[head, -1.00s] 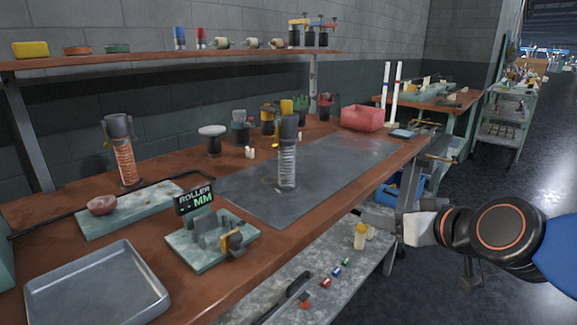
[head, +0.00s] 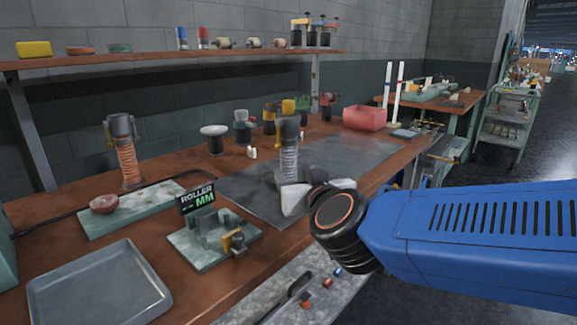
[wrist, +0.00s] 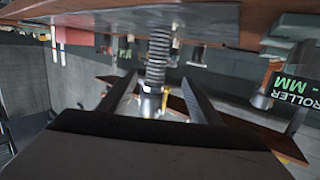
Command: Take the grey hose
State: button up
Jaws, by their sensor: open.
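The grey hose (head: 288,163) is a pale ribbed coil standing upright on the dark mat, with a dark cap and yellow top above it. It also shows in the upside-down wrist view (wrist: 157,58). My gripper (wrist: 160,84) is open, with one finger on each side of the hose's line. I cannot tell how far the hose lies between the fingertips. In the head view my gripper (head: 296,199) hides the hose's lower end. A similar stand with an orange coil (head: 128,163) is at the left.
The dark mat (head: 250,190) has bare room around the hose. A roller block (head: 205,250) with a sign stands in front left, beside a grey tray (head: 97,288). A red bin (head: 364,118) is at the back right; several small parts stand behind the mat.

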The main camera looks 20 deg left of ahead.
aim_at(289, 164)
jog(key=x, duration=1)
jog(key=shift+w+a, duration=0.15)
jog(key=shift+w, duration=0.2)
jog(key=shift+d+x, duration=0.25)
jog(key=shift+x, duration=2.45)
jog(key=shift+w+r, duration=0.2)
jog(key=shift+r, duration=0.05)
jog(key=c, duration=1.4)
